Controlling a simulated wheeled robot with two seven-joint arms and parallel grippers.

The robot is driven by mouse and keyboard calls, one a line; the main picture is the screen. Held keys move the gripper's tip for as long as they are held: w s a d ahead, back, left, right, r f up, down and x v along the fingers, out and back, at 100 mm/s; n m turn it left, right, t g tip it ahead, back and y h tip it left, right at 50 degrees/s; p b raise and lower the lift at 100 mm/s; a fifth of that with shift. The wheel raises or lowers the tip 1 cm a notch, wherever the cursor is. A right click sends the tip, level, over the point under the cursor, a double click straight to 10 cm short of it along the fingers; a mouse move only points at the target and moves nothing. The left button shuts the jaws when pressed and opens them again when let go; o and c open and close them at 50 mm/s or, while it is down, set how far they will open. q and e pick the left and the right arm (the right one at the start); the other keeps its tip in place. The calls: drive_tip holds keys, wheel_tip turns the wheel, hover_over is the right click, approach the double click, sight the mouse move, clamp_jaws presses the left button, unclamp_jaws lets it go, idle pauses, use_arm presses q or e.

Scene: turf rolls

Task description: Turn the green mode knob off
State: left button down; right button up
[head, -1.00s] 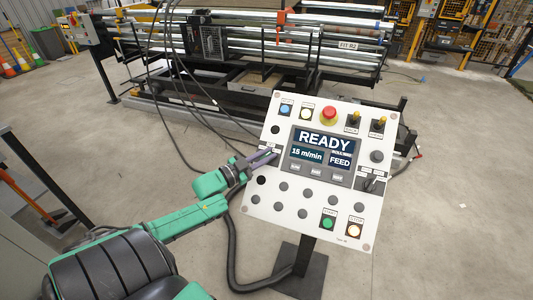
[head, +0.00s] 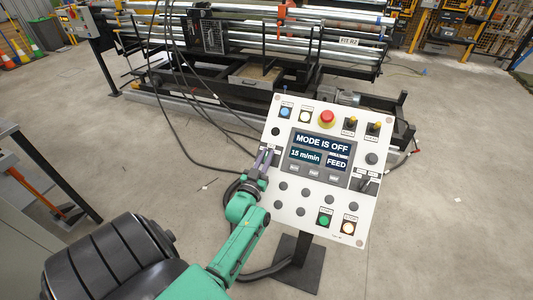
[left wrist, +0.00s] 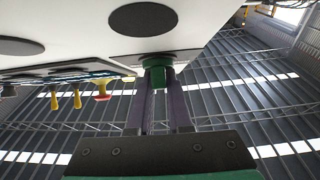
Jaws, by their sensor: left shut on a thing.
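The green mode knob (left wrist: 160,72) shows in the left wrist view, set in the white control panel. My left gripper (head: 263,158) reaches it at the panel's left edge, and its two purple fingers (left wrist: 160,95) are shut on the knob, one on each side. In the head view the fingers hide the knob. The display (head: 320,149) on the panel (head: 333,228) reads "MODE IS OFF", with "15 m/min" and "FEED" below. My right gripper is not in view.
Black cables hang behind my left arm. A roller machine (head: 240,60) stands behind; open floor lies around.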

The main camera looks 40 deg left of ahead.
use_arm(q)
drive_tip(key=shift+f, duration=0.15)
drive_tip(key=c, duration=0.8)
unclamp_jaws()
drive_tip(key=shift+c, duration=0.2)
drive_tip(key=shift+s, duration=0.15)
drive_tip(key=shift+s+d, duration=0.15)
drive_tip(key=shift+s, duration=0.15)
drive_tip(key=b+v, duration=0.2)
drive_tip(key=v, duration=1.1)
drive_tip(key=shift+s+d, duration=0.25)
drive_tip(key=shift+s, duration=0.05)
drive_tip(key=shift+f, duration=0.1)
